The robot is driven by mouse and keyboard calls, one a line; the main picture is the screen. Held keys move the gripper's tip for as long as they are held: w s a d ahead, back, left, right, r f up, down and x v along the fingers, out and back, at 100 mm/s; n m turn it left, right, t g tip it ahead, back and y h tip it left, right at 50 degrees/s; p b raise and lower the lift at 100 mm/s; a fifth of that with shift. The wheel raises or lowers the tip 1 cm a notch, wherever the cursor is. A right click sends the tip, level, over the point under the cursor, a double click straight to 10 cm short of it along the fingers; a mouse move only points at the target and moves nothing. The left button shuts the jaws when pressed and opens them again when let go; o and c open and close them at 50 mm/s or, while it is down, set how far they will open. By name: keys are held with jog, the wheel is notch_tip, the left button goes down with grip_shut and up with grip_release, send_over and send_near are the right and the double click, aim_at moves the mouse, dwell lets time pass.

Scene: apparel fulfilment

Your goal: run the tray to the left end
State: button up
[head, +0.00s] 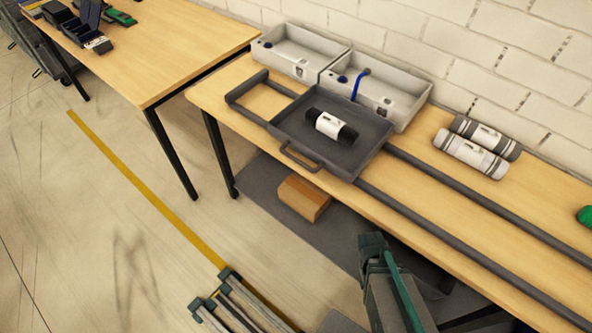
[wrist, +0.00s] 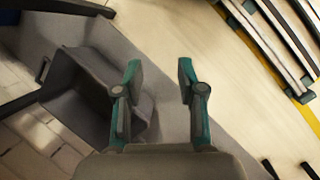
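The tray (head: 365,158) is dark grey and shallow, with a loop handle (head: 300,158) on its front side. It sits on the two dark rails (head: 440,235) near their left end. A short stretch of rail shows between the tray and the end bar (head: 246,87). A black roll with a white label (head: 328,126) lies in the tray. My gripper (wrist: 157,66) is open and empty in the wrist view, with bare floor and grey mat beyond its teal fingers. A teal-and-grey part of it or my arm shows low in the head view, apart from the tray.
Two light grey bins (head: 292,52) stand behind the tray against the brick wall. Two labelled rolls (head: 475,150) lie behind the rails at right. A cardboard box (head: 304,198) is under the table. A dark grey container (wrist: 85,90) shows in the wrist view.

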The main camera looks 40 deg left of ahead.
jog(key=w+a+r+n+t+h+b, duration=0.15)
jog(key=w+a+r+n+t, duration=0.3)
jog(key=a, duration=0.45)
jog(key=n+t+y+b, duration=0.5)
jog(key=t+b, duration=0.2)
jog(key=t, duration=0.6)
send_near(297, 159)
jog(key=shift+h, duration=0.25)
jog(key=x, duration=0.3)
jog(key=p+x, duration=0.1)
jog(key=x, duration=0.6)
jog(key=shift+a+f, duration=0.2)
jog(key=shift+f, duration=0.15)
grip_shut()
